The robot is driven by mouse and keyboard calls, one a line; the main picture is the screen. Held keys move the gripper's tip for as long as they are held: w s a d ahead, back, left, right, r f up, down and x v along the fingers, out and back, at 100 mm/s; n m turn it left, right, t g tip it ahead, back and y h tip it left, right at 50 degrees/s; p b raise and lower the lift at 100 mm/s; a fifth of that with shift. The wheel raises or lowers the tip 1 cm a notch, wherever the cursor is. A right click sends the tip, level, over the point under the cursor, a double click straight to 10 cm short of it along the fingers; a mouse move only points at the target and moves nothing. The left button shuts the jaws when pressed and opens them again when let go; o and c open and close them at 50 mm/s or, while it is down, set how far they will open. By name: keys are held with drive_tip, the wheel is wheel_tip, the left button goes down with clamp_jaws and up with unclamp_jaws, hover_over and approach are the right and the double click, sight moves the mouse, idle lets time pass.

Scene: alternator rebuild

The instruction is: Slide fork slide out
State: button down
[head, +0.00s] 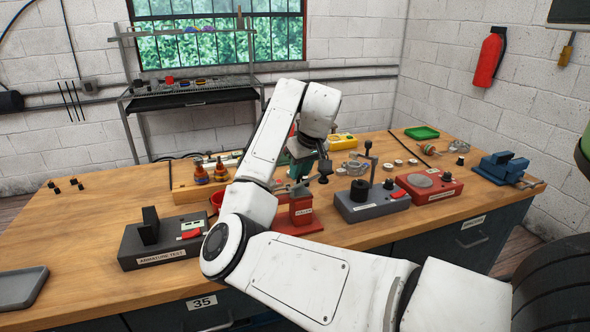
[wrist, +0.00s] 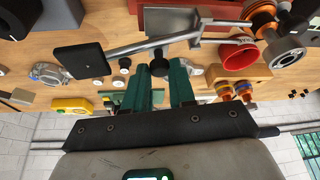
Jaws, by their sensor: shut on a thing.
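My gripper (wrist: 160,68) has its two green fingers on either side of a small dark knob (wrist: 157,57) in the wrist view. The knob sits under a grey metal rod, which I take to be the fork slide (wrist: 192,38). Its two prongs point right, toward an orange and grey round part (wrist: 266,22). A black square pad (wrist: 78,59) is at the rod's left end. In the head view the gripper (head: 299,168) is above the red stand (head: 295,222), and my arm hides much of the slide and the stand.
A grey armature test box (head: 160,245) stands left of the stand. A grey box (head: 370,203) and a red box (head: 428,188) stand to its right. A red cup (wrist: 239,60) and orange-topped parts (wrist: 233,88) lie close by. A blue vise (head: 500,168) is far right.

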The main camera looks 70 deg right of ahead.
drive_tip(key=shift+s+d, duration=0.15)
drive_tip(key=c, duration=0.9)
unclamp_jaws()
drive_tip(key=shift+s+d, duration=0.1)
drive_tip(key=shift+s, duration=0.05)
drive_tip(key=shift+c, duration=0.2)
drive_tip(key=shift+r, duration=0.1)
drive_tip(key=v, duration=1)
drive_tip(key=shift+r+p, duration=0.3)
drive_tip(key=shift+p, duration=0.15)
